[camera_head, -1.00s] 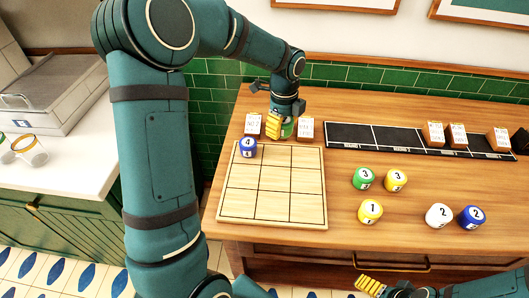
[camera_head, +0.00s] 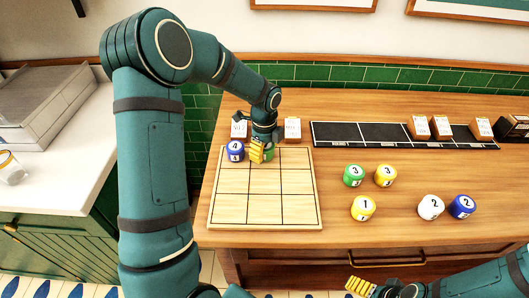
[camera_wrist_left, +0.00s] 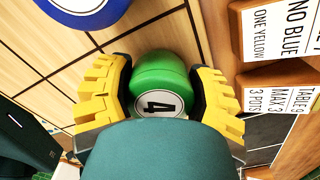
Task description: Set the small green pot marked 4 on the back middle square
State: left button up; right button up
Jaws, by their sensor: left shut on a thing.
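The small green pot marked 4 (camera_wrist_left: 160,80) is between the yellow fingers of my left gripper (camera_head: 257,152) in the left wrist view. It also shows, mostly hidden behind the fingers, in the head view (camera_head: 268,154). The gripper is shut on it at the back middle square of the wooden grid board (camera_head: 265,222). I cannot tell whether the pot touches the board. A blue pot marked 4 (camera_head: 235,152) sits on the back left square, beside my left gripper. My right gripper (camera_head: 361,287) is low at the front edge of the counter; its jaws are too small to judge.
Green (camera_head: 353,175), yellow (camera_head: 385,175), yellow (camera_head: 362,208), white (camera_head: 430,207) and blue (camera_head: 462,207) pots stand right of the board. Order cards (camera_head: 292,128) stand behind it. A black strip (camera_head: 385,134) lies at the back. The board's other squares are clear.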

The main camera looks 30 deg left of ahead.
pick_arm(q)
jog(key=shift+f, duration=0.15)
jog(key=shift+f, duration=0.2)
jog(key=o, duration=1.3)
notch_tip(320, 180, up, 12)
jog(key=shift+r+p, duration=0.2)
jog(key=shift+p, duration=0.95)
